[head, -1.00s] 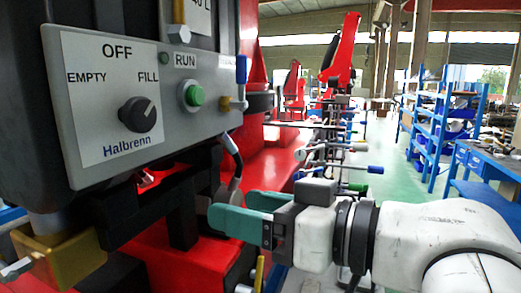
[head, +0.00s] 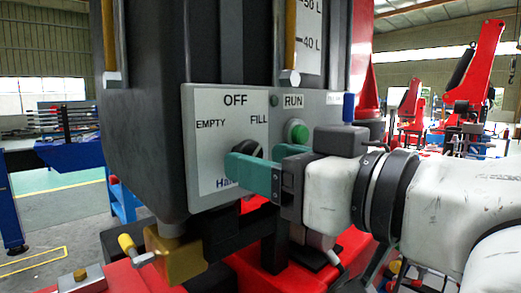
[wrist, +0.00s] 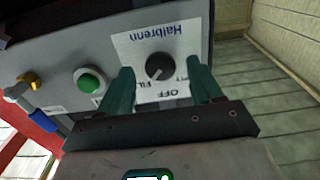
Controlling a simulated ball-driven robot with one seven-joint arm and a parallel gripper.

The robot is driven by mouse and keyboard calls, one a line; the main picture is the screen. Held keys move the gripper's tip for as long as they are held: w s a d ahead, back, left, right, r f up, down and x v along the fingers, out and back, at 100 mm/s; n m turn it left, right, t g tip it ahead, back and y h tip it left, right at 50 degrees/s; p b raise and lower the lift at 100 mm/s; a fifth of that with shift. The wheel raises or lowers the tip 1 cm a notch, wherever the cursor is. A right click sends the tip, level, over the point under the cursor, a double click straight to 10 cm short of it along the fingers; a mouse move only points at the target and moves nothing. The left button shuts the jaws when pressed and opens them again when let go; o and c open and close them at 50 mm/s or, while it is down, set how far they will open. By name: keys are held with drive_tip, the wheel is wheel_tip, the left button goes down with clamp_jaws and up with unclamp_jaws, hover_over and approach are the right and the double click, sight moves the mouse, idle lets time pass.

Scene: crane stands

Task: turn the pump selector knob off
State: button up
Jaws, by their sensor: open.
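The pump selector knob (head: 247,147) is a round dark knob on a white label marked OFF, EMPTY and FILL. In the head view my gripper partly hides it. The knob shows fully in the wrist view (wrist: 159,67), where its pointer mark seems turned toward FILL. My gripper (head: 255,157) has teal fingers and is open and empty, in front of the panel. In the wrist view the fingertips (wrist: 159,70) appear on either side of the knob. I cannot tell whether they reach around it or stop short.
A green RUN button (head: 297,131) sits on the same grey panel, right of the knob, close to my gripper. A blue-tipped lever (head: 349,107) is at the panel's right end. A brass block (head: 175,254) and a yellow-handled valve (head: 130,247) are below left.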

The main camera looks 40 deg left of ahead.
drive_tip(key=shift+a, duration=1)
drive_tip(key=c, duration=1.1)
